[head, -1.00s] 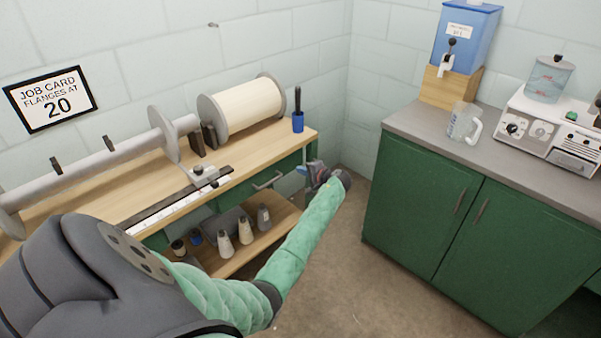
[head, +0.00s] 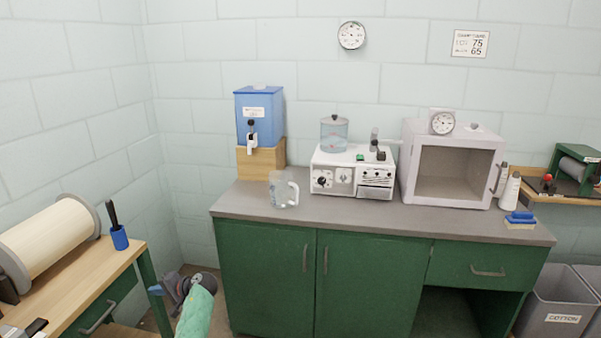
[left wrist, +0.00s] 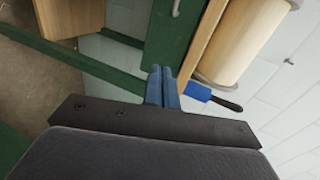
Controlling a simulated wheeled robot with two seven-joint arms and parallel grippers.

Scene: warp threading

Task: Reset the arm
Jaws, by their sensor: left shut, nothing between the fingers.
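My left gripper (head: 156,290) is low in the head view, in front of the right end of the wooden workbench (head: 98,297), with my green-sleeved forearm behind it. In the left wrist view its two blue fingers (left wrist: 162,88) are together with nothing between them. The fingers point toward the bench's green frame (left wrist: 172,40). My right gripper is in none of the views.
A green cabinet (head: 268,275) carries a clear jug (head: 283,190), a blue dispenser (head: 260,115), a white machine (head: 350,175) and an open microwave-like box (head: 452,175). A blue holder (head: 119,238) and a wound roll (head: 50,240) sit on the bench. Floor shows between bench and cabinet.

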